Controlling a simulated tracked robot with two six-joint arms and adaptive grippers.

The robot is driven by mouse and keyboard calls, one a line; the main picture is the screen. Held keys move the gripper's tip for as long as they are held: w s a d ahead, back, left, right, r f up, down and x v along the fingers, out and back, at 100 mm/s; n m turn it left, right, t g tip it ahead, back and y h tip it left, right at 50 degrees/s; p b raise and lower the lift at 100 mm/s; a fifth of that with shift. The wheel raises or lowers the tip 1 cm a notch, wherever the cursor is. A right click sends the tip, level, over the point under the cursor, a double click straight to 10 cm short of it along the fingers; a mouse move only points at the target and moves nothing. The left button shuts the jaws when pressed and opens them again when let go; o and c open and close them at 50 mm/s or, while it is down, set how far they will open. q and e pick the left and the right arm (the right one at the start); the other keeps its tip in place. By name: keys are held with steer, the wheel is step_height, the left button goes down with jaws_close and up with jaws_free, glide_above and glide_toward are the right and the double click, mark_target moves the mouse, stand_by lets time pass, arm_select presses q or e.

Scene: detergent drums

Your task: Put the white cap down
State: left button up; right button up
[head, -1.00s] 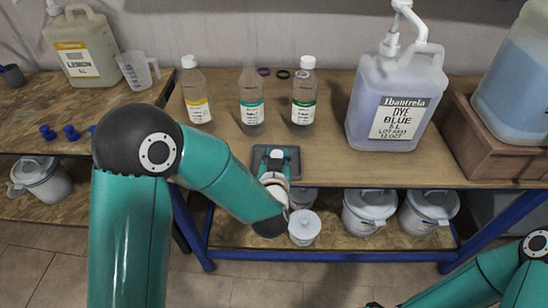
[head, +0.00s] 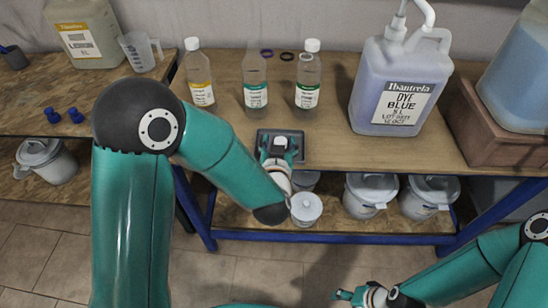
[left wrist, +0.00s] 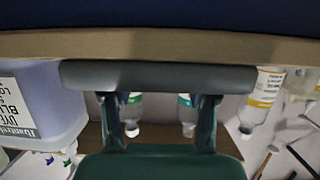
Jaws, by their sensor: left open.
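The white cap (head: 281,141) shows as a small pale piece over the dark grey tray (head: 298,150) at the table's front edge. My left gripper (head: 278,150) is open around it, low over the tray; I cannot tell whether a finger touches it. In the left wrist view the two fingers (left wrist: 159,120) are spread apart, with the tray's edge (left wrist: 155,76) beyond; the cap is hidden there. The bottle with the teal label (head: 255,85) shows no white cap in the head view. My right gripper (head: 362,297) is at the bottom, far from the tray; its opening is unclear.
White-capped bottles with yellow (head: 200,80) and green labels (head: 308,80) stand behind the tray. A blue dye jug (head: 400,85) and a brown crate (head: 500,140) are to the right. Lidded tubs (head: 370,195) stand on the lower shelf. Table between tray and jug is free.

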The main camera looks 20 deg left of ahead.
arm_select(q)
steer(key=b+v, duration=1)
steer(key=shift+r+b, duration=0.2)
steer(key=shift+b, duration=0.2)
steer(key=shift+d, duration=0.1)
